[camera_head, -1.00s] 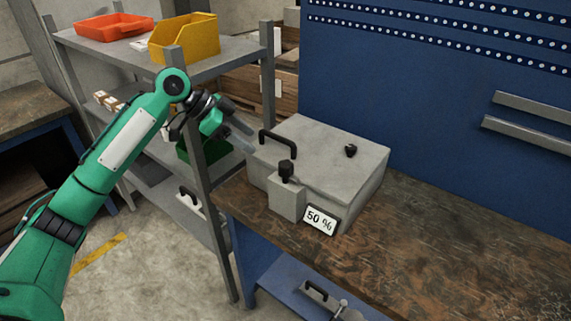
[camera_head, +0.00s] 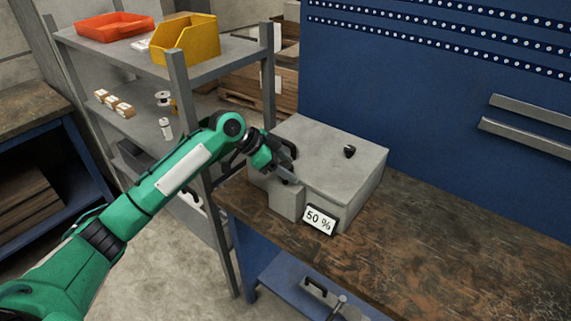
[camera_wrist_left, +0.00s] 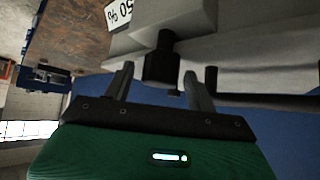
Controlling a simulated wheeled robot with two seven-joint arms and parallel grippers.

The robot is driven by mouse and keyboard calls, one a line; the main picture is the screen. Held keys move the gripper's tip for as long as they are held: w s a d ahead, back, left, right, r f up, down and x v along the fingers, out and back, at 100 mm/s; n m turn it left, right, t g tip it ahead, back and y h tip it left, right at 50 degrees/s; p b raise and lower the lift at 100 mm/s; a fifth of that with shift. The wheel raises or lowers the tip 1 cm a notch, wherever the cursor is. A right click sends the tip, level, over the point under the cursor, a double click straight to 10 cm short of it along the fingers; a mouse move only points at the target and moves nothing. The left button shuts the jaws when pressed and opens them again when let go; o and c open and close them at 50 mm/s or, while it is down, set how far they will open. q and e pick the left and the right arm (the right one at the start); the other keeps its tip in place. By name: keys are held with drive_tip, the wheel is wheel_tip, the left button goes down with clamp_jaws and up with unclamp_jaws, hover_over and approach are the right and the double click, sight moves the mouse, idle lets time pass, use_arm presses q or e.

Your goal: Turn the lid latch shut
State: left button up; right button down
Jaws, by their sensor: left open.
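The grey lidded box (camera_head: 335,160) stands on the workbench, with a "50 %" sign (camera_head: 319,219) on its front. In the left wrist view the black latch knob (camera_wrist_left: 160,60) sits on a grey block (camera_wrist_left: 165,18), upside down in the picture. The open fingers of my left gripper (camera_wrist_left: 158,82) are on either side of the knob's end; contact cannot be made out. My right gripper is not in view.
A small black knob (camera_head: 349,151) is on the lid top. A shelf rack (camera_head: 178,90) with a yellow bin (camera_head: 184,40) and an orange tray (camera_head: 113,27) stands at left. The workbench top (camera_head: 450,240) to the right is clear.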

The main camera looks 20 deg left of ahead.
use_arm(q)
drive_tip(key=c, duration=1)
drive_tip(key=shift+r+n+t+p, duration=0.15)
drive_tip(key=shift+n+t+p, duration=0.35)
drive_tip(key=shift+p, duration=0.5)
drive_tip(key=n+t+y+p, duration=0.2)
drive_tip(key=n+y+p, duration=0.1)
drive_tip(key=n+p, duration=0.2)
drive_tip(key=n+t+y+p, duration=0.2)
drive_tip(key=n+y+p, duration=0.1)
drive_tip(key=p, duration=0.4)
drive_tip(key=shift+d+n+p, duration=0.15)
drive_tip(key=shift+n+p, duration=0.15)
drive_tip(key=shift+n, duration=0.6)
drive_tip(key=shift+n+y+p, duration=0.7)
drive_tip(key=shift+n+y, duration=0.2)
drive_tip(key=shift+n, duration=0.1)
drive_tip(key=shift+n+y+p, duration=0.4)
drive_tip(key=shift+n+y, duration=0.3)
drive_tip(key=shift+n, duration=0.1)
drive_tip(key=n+y, duration=0.2)
drive_tip(key=n, duration=0.1)
drive_tip(key=shift+f+p, duration=0.2)
drive_tip(key=shift+p, duration=0.15)
drive_tip(key=shift+n+g+y, duration=0.3)
drive_tip(key=shift+y, duration=0.1)
